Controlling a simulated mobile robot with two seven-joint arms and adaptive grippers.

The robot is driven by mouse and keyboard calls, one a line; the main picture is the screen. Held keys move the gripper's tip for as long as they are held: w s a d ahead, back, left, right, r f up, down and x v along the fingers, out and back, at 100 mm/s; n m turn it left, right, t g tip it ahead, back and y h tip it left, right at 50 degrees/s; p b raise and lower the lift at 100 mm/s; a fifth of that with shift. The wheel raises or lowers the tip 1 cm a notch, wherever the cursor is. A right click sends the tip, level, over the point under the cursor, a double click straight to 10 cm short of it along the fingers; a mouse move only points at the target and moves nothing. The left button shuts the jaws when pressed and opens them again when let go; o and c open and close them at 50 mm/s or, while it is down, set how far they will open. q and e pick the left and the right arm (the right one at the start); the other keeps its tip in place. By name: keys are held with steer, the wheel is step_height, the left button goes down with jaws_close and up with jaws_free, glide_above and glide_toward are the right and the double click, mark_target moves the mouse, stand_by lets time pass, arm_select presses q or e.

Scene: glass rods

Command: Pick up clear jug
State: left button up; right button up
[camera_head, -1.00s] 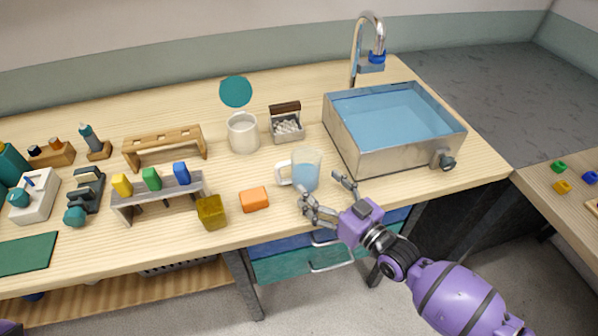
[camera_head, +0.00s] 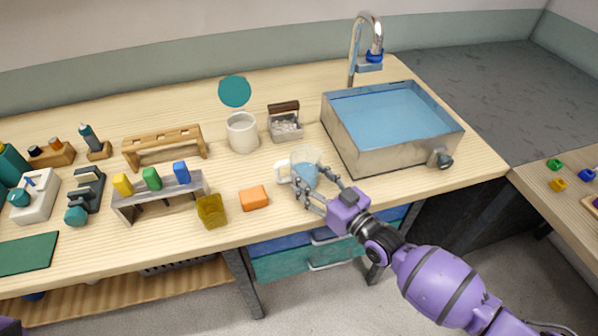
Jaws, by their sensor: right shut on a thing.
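The clear jug (camera_head: 304,163) stands on the wooden bench in front of the sink, with light blue content and a white handle on its left. My right gripper (camera_head: 316,186) comes in from the lower right. Its fingers lie on either side of the jug's lower part and are shut on it. The jug looks upright; whether its base touches the bench is hard to tell behind the fingers. My left gripper is not in view.
The water-filled metal sink (camera_head: 345,152) with its tap (camera_head: 367,45) is right behind the jug. The bench's front edge is close below.

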mark_target(313, 170)
steer(key=shift+r, duration=0.1)
steer(key=shift+r, duration=0.55)
step_height(313, 170, up, 2)
steer(key=shift+s+r+p, duration=0.1)
steer(key=shift+r+p, duration=0.15)
steer(key=shift+p, duration=0.1)
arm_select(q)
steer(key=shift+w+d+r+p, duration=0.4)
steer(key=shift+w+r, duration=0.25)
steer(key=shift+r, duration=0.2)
arm_select(e)
steer(key=s+d+r, duration=0.3)
steer(key=s+r, duration=0.6)
steer(key=s, duration=0.4)
steer(key=shift+s+d+r, duration=0.15)
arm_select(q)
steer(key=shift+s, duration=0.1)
